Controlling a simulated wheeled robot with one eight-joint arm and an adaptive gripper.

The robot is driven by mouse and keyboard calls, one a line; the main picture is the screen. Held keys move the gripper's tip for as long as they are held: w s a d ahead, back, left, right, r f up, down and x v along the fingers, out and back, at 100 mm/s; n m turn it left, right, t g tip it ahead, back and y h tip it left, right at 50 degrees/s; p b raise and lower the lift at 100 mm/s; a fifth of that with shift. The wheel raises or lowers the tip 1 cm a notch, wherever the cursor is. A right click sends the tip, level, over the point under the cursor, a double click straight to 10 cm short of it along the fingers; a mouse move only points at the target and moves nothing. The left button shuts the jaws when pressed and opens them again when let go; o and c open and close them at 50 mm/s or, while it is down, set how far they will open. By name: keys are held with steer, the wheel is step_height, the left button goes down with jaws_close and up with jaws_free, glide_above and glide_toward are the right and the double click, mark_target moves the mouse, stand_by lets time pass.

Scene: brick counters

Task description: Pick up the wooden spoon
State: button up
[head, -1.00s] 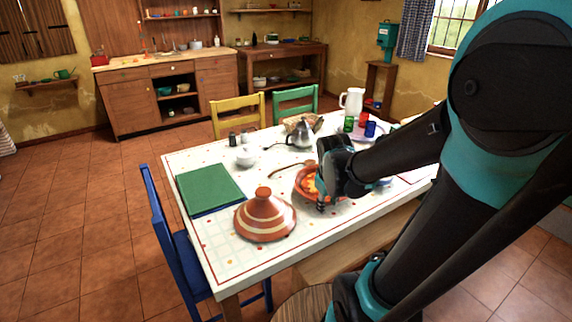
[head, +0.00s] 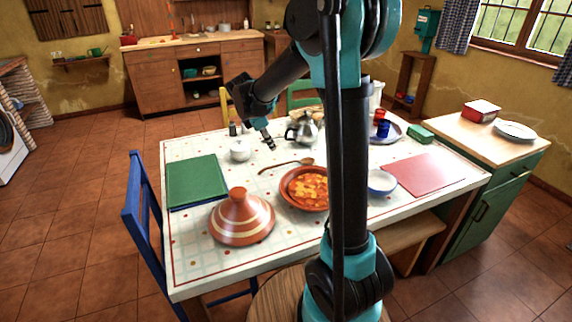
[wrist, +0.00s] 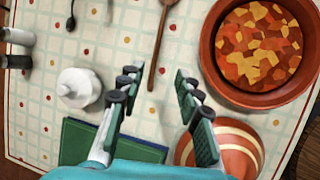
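The wooden spoon (head: 287,165) lies on the white patterned table, between the white sugar bowl and the stew dish in the head view. In the wrist view the spoon (wrist: 161,42) runs from the top edge down, its handle end a little beyond and between my fingertips. My gripper (head: 270,142) is above the table near the spoon, pointing down. In the wrist view my gripper (wrist: 157,82) has its two fingers wide apart with nothing between them. The spoon's bowl end is cut off at the top of the wrist view.
A stew dish (head: 287,198), a striped tagine lid (head: 241,218), a white sugar bowl (head: 240,151) and a metal teapot (head: 304,131) stand around the spoon. A green placemat (head: 192,181) lies left, a red one (head: 424,174) right. A blue-rimmed bowl (head: 381,183) stands beside my arm.

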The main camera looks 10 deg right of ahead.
steer(key=x, duration=0.9)
steer(key=shift+w+d+f, duration=0.1)
steer(key=shift+d+f, duration=0.1)
steer(key=shift+f, duration=0.1)
steer(key=shift+x, duration=2.7)
steer(key=shift+w+a, duration=0.15)
steer(key=shift+w, duration=0.05)
steer(key=shift+c, duration=0.3)
jaws_close()
